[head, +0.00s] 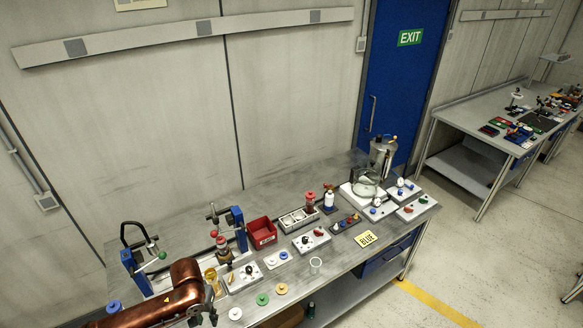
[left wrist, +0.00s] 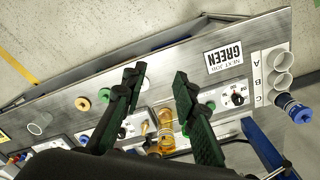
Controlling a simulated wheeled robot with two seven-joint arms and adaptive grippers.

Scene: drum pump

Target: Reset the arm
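My left gripper (head: 204,310) is at the lower left of the head view, at the end of my copper-coloured arm, over the front left of the workbench (head: 345,262). In the left wrist view its two dark fingers (left wrist: 157,78) stand wide apart with nothing held between them. An amber cylinder (left wrist: 166,138) shows beyond and between the fingers, apart from them; in the head view the amber cylinder (head: 211,278) stands just behind the gripper. My right gripper is in neither view.
Blue-posted fixtures (head: 240,228) stand close behind the gripper. Coloured discs (head: 262,299) lie near the front edge. A sign reading GREEN (left wrist: 225,57) shows in the wrist view.

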